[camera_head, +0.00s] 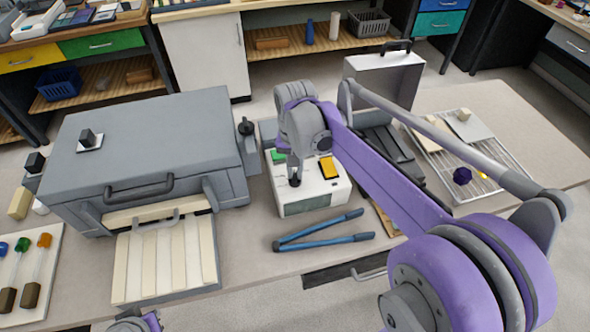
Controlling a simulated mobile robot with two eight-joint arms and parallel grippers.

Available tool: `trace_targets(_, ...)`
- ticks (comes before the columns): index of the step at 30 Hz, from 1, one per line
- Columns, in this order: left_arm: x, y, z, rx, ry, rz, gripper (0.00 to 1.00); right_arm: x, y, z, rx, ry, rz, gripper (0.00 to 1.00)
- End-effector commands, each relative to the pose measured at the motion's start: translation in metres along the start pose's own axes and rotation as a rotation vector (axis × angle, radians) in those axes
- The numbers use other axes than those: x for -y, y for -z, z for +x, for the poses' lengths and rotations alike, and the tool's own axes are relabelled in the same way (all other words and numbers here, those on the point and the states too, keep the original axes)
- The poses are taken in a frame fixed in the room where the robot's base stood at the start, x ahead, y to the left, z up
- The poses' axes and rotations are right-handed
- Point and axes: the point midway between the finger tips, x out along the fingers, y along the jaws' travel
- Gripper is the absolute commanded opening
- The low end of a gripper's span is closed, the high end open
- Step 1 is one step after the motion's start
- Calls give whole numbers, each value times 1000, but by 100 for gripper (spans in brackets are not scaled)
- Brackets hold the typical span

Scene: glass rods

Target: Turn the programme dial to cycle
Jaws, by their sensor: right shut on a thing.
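A white control box (318,198) with a green button (278,156) and a yellow-orange switch (326,168) stands on the grey table, right of the large grey case. The black dial (294,182) is on the left part of its top. My right gripper (295,174) comes down over the dial and is shut on it; the arm and fingers hide part of it. Any cycle marking is too small or hidden to read. Only a small part of my left arm shows at the bottom edge; its gripper does not show.
A large grey case (150,135) with a handle stands at left, a slatted tray (125,265) before it. Blue-handled pliers (320,242) lie in front of the box. A wire rack (490,165) is at right, a silver case (390,80) behind.

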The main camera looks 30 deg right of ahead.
Motion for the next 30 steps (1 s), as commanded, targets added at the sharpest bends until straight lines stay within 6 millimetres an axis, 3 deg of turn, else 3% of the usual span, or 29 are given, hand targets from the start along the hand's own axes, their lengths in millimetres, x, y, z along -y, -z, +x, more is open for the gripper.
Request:
trace_targets(15, 0, -2, 2, 2, 0, 0, 0, 0, 0, 0, 0, 0, 348, 0)
trace_targets(30, 0, -2, 2, 2, 0, 0, 0, 0, 0, 0, 0, 0, 420, 0)
